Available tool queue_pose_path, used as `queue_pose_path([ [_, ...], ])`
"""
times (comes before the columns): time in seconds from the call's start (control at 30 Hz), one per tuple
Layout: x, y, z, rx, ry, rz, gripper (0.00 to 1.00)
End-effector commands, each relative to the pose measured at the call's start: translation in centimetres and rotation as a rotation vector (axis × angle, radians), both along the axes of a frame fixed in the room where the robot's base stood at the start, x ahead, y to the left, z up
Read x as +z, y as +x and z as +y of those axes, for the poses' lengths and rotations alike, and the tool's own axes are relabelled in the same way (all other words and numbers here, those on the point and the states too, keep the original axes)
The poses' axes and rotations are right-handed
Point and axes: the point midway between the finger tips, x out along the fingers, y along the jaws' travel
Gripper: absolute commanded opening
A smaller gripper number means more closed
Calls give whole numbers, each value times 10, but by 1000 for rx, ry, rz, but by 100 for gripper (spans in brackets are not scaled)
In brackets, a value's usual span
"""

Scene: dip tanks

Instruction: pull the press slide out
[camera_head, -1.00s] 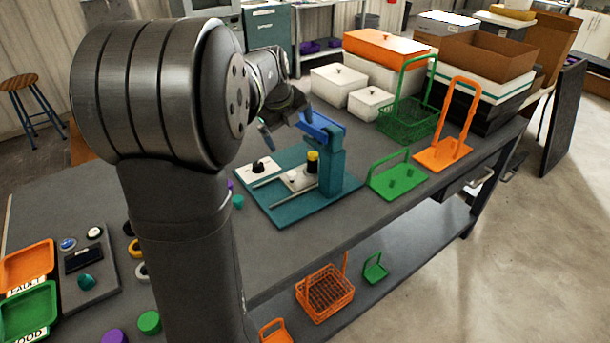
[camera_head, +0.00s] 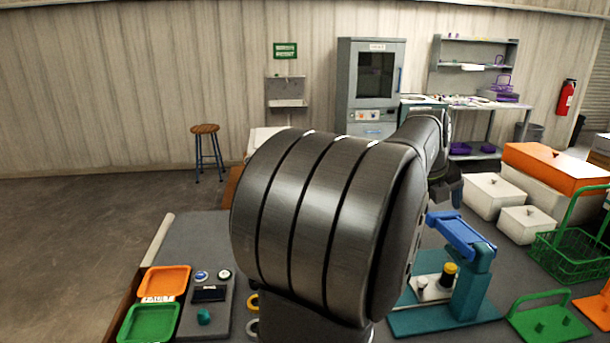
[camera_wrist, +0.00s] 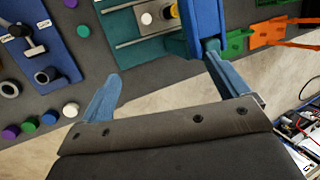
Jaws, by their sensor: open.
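The press stands on the bench in the head view, with a teal base (camera_head: 410,322), a teal post (camera_head: 472,289) and a blue top arm (camera_head: 462,236). Its pale slide (camera_head: 431,290) sits low on the base, beside the post, carrying a yellow-topped black cylinder (camera_head: 449,275). My gripper (camera_head: 447,192) is above the press near the blue arm's left end, its fingers mostly hidden by my arm. In the wrist view my gripper (camera_wrist: 163,88) is open and empty. The slide (camera_wrist: 150,18) is at the top edge there, cut off; the blue arm (camera_wrist: 203,22) is by the right finger.
Green (camera_head: 545,318) and orange holders stand right of the press, with a green basket (camera_head: 572,255) and white boxes (camera_head: 493,194) behind. A control panel (camera_head: 207,305) and orange (camera_head: 165,282) and green trays (camera_head: 150,322) are at the left. Bare floor lies beyond the bench.

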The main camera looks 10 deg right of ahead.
Motion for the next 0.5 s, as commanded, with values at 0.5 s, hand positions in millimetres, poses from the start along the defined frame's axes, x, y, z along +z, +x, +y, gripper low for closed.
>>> queue_pose_path([
  [0.5, -17, 3, -3, 310, -54, 101, 48],
])
